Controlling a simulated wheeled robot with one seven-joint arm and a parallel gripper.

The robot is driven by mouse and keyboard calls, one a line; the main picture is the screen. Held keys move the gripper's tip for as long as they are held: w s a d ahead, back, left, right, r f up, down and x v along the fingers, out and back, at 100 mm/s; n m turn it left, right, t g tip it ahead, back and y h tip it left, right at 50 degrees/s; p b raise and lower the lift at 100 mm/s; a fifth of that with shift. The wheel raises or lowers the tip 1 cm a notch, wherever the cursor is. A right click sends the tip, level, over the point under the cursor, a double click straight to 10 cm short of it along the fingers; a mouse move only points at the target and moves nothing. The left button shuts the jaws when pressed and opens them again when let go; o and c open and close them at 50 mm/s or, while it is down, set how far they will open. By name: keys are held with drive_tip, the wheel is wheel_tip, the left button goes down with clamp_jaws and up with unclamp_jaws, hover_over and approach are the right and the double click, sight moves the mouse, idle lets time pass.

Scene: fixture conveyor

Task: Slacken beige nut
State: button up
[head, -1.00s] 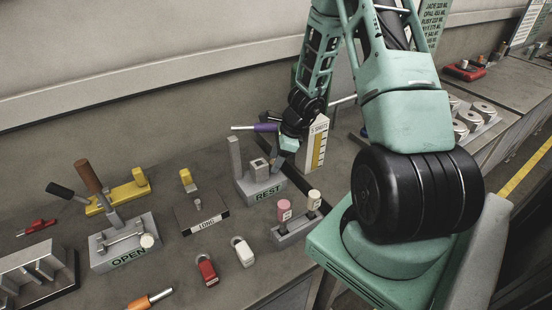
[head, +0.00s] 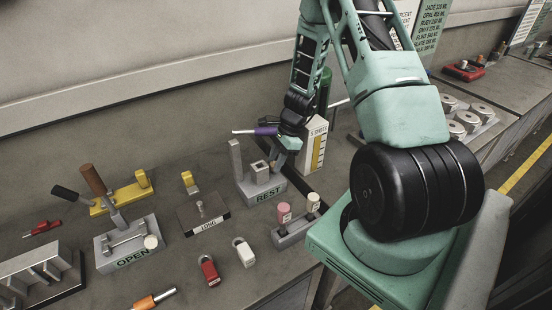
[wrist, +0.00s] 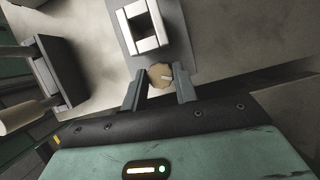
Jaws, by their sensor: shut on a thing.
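The beige nut (wrist: 158,77) is a small faceted knob with a pale mark on its face. In the wrist view it sits between the fingertips of my gripper (wrist: 160,82), which is shut on it. Just beyond it in that view is a square hollow socket (wrist: 150,29) on a grey base. In the head view my gripper (head: 281,158) is down at the right side of the grey REST fixture (head: 266,194). The nut cannot be made out there, behind the fingers.
A purple-handled rod (head: 262,132) shows beside my wrist. A white box (head: 314,140) stands close right of the gripper. The OPEN fixture (head: 132,262), LONG block (head: 205,228), red padlock (head: 208,270) and white padlock (head: 244,253) stand left and in front.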

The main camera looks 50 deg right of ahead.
drive_tip(key=o, duration=1)
drive_tip(key=shift+c, duration=0.2)
drive_tip(key=b+v, duration=0.2)
drive_tip(key=v, duration=1.5)
drive_tip(key=shift+r+b, duration=0.2)
drive_tip(key=shift+b, duration=0.2)
drive_tip(key=shift+s+d, duration=0.1)
